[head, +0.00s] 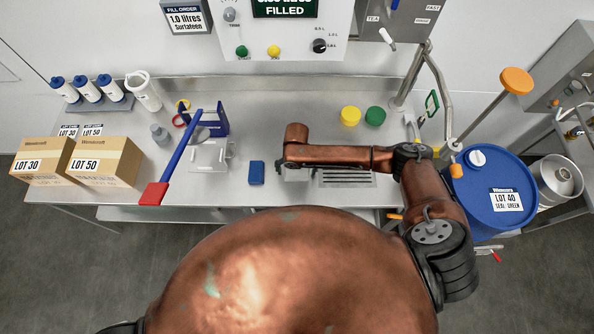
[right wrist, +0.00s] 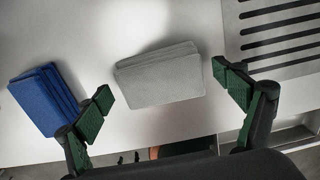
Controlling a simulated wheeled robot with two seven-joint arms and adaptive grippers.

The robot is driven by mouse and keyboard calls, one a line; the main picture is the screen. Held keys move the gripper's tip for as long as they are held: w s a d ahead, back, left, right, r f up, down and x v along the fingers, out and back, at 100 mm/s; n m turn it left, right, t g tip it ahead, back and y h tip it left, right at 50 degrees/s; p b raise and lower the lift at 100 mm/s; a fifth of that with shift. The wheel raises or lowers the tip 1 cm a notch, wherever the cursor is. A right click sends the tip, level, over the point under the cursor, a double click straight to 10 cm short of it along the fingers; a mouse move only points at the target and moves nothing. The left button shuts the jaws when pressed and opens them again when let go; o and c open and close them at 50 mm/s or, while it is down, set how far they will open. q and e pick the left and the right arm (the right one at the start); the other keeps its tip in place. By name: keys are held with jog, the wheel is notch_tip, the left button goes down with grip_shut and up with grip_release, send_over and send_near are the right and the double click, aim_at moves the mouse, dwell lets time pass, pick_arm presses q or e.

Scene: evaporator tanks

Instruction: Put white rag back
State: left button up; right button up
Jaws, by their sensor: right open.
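The white rag (right wrist: 160,76), a folded pale grey-white block, lies flat on the steel bench in the right wrist view. I see no grip on the rag, and the height between fingers and bench is hard to tell. My left gripper is not in view.
A blue rag (head: 256,172) lies left of the white one, close to the left finger. A slotted drain (head: 346,177) is to the right. The bench's front edge is near.

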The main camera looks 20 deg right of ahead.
aim_at(297, 171)
notch_tip(297, 171, up, 12)
jog(key=shift+f, duration=0.15)
dwell(0.4)
